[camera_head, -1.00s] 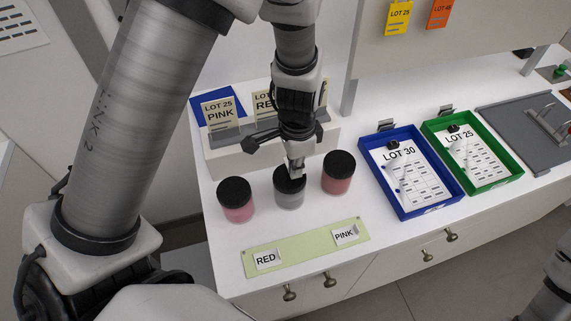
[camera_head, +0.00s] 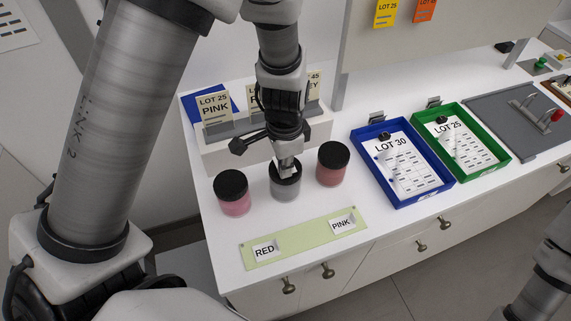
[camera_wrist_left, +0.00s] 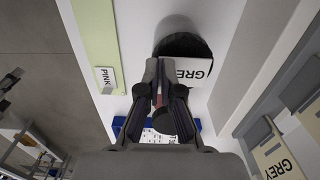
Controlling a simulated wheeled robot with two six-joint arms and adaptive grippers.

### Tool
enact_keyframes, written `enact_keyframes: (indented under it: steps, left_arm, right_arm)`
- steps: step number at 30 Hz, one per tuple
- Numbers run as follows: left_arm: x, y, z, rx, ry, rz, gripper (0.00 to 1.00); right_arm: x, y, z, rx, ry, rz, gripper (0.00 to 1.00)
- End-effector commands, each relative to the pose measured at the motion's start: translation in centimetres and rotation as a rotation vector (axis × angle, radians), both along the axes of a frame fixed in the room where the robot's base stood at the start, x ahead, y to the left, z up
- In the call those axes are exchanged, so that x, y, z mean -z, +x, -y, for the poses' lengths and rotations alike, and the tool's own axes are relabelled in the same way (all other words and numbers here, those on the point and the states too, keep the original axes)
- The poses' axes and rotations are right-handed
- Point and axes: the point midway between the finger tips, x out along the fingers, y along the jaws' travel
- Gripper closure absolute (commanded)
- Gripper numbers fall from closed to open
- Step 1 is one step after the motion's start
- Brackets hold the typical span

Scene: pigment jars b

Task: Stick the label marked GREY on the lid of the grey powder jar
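The grey powder jar (camera_head: 285,188) stands upright with a black lid, between a pink jar (camera_head: 233,196) and a red jar (camera_head: 332,166). My left gripper (camera_head: 288,163) is directly over the grey jar's lid, pointing down. In the left wrist view its fingers (camera_wrist_left: 164,68) are close together on one edge of the white GREY label (camera_wrist_left: 194,72). The label lies over the black lid (camera_wrist_left: 181,45) and sticks out past one side of it. Whether it touches the lid everywhere is unclear. My right gripper is out of view.
A pale green strip (camera_head: 305,237) in front carries the RED label (camera_head: 265,250) and PINK label (camera_head: 342,224). A card holder (camera_head: 225,153) stands behind the jars. A blue tray (camera_head: 445,179) and a green tray (camera_head: 500,158) lie to the right.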

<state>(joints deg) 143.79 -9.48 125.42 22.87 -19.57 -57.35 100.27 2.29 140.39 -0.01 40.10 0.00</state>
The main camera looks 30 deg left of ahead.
Motion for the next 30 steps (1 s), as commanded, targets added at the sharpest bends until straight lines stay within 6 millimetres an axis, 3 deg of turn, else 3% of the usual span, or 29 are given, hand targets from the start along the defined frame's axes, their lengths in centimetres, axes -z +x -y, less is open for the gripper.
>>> enact_keyframes:
  steps: [30]
  left_arm:
    - [1.0, 0.0, 0.0, 0.000, 0.000, 0.000, 1.00]
  right_arm:
    - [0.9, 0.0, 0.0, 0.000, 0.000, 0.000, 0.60]
